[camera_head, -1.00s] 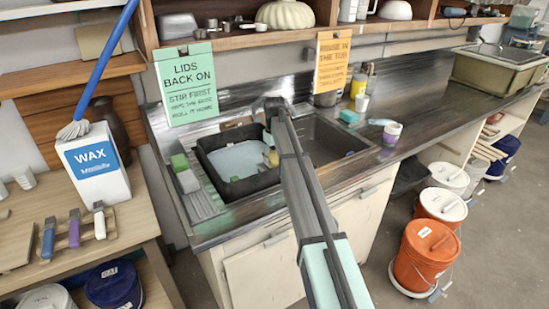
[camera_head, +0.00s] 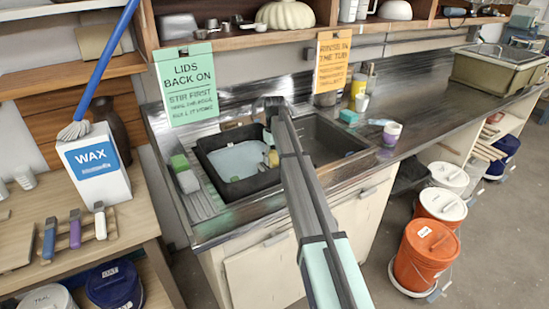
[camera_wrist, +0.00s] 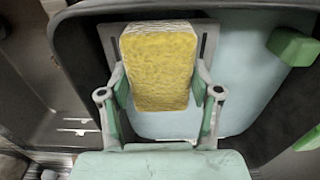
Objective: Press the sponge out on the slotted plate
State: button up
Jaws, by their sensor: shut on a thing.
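The yellow sponge (camera_wrist: 160,65) is between the two fingers of my gripper (camera_wrist: 160,98), which is shut on it. In the head view the sponge (camera_head: 273,158) shows small at the right side of the black tub (camera_head: 243,189). A grey plate-like piece with dark slots (camera_wrist: 212,32) shows behind the sponge in the wrist view, and I take it to be the slotted plate. The sponge covers its middle. I cannot tell whether the sponge touches it. Pale blue water (camera_head: 238,160) lies in the tub. My arm hides part of the tub's right side.
The tub stands in the metal sink, with an empty basin (camera_head: 333,140) to its right. A green block (camera_head: 180,163) and a pale block (camera_head: 188,182) lie left of the tub. A turquoise block (camera_head: 348,116) and a cup (camera_head: 391,133) stand on the right counter.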

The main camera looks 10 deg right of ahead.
jog(key=shift+r+p, duration=1.65)
jog(key=shift+r, duration=1.6)
